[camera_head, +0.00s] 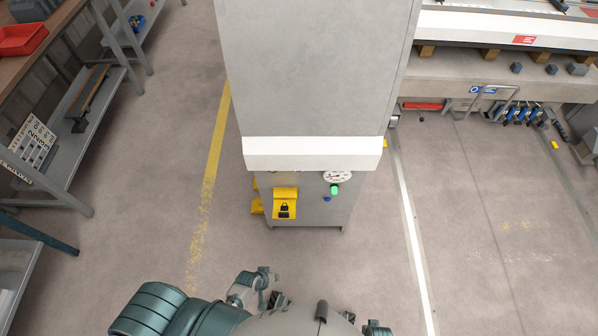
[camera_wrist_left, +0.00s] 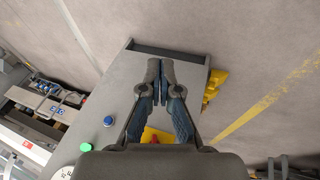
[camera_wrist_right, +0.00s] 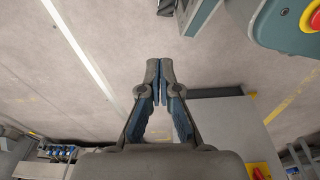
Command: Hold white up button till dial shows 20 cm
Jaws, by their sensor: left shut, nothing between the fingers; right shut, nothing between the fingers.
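A grey cabinet (camera_head: 310,212) stands in front of me with a white ledge (camera_head: 312,153) overhanging its control face. The round white dial (camera_head: 337,176) sits just under the ledge, partly covered; its reading is too small to make out. Below it are a lit green button (camera_head: 334,190) and a blue button (camera_head: 327,199). I cannot make out a white up button. My left gripper (camera_head: 276,298) is shut and empty, low in front of the cabinet; in the left wrist view its fingertips (camera_wrist_left: 160,66) overlap the cabinet's grey face. My right gripper (camera_wrist_right: 160,66) is shut and empty.
Shelving with a red bin (camera_head: 22,38) stands at the left. A large machine (camera_head: 490,80) stands at the back right.

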